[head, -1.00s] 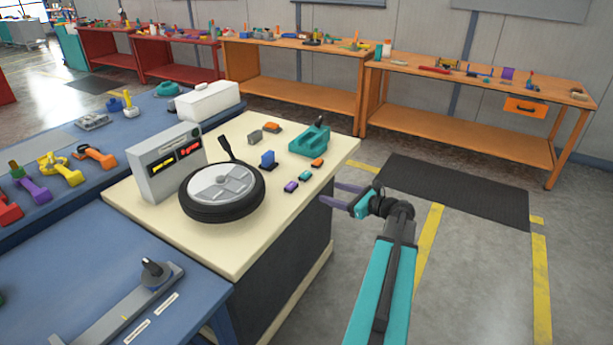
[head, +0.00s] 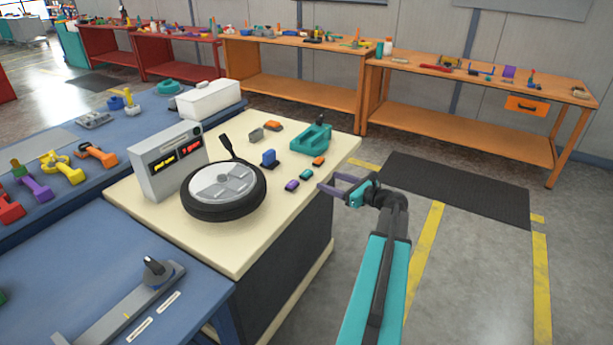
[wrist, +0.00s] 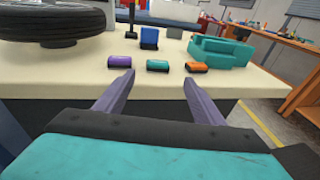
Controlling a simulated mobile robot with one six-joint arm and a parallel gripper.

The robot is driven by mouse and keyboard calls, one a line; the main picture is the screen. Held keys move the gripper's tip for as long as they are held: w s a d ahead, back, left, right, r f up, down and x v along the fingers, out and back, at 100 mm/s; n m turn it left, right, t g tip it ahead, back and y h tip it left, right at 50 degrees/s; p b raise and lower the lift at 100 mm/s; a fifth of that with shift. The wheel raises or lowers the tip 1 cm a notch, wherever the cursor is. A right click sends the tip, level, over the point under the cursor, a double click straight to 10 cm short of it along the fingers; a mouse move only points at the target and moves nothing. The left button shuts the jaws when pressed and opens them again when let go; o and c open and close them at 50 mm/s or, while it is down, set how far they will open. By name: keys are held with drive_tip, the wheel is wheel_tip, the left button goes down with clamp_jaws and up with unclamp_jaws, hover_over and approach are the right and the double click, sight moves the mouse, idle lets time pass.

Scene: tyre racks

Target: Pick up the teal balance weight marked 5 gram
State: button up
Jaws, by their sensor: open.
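The teal balance weight (head: 306,174) lies on the cream top of the balancer table, between a purple weight (head: 292,185) and an orange weight (head: 319,161). In the wrist view the teal weight (wrist: 157,65) sits ahead of my gripper, between the lines of its two fingers. Its marking is too small to read. My gripper (head: 326,186) is open and empty, just off the table's right edge. In the wrist view its purple fingers (wrist: 158,85) point toward the row of weights and are apart from them.
A tyre on a wheel (head: 223,190) and a grey display box (head: 168,160) stand on the cream table (head: 240,240). A blue block (head: 268,158) and a teal tool (head: 311,138) stand behind the weights. Open floor lies right of the table.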

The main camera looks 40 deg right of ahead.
sight(310, 175)
drive_tip(key=shift+w+a+f, duration=0.1)
drive_tip(key=shift+w+f, duration=0.05)
drive_tip(key=shift+w, duration=0.9)
drive_tip(key=shift+w+a+f, duration=0.1)
drive_tip(key=shift+w+f, duration=0.05)
drive_tip(key=shift+w, duration=0.85)
drive_tip(key=shift+w+a+f+p, duration=0.15)
drive_tip(key=shift+w+p, duration=0.1)
drive_tip(key=shift+w, duration=0.6)
drive_tip(key=shift+w+f+p, duration=0.2)
drive_tip(key=shift+w+p, duration=0.1)
drive_tip(key=shift+w, duration=0.55)
drive_tip(key=shift+w+a+f+p, duration=0.15)
drive_tip(key=shift+w+p, duration=0.1)
drive_tip(key=shift+w, duration=0.6)
drive_tip(key=shift+c, duration=0.3)
drive_tip(key=c, duration=1.1)
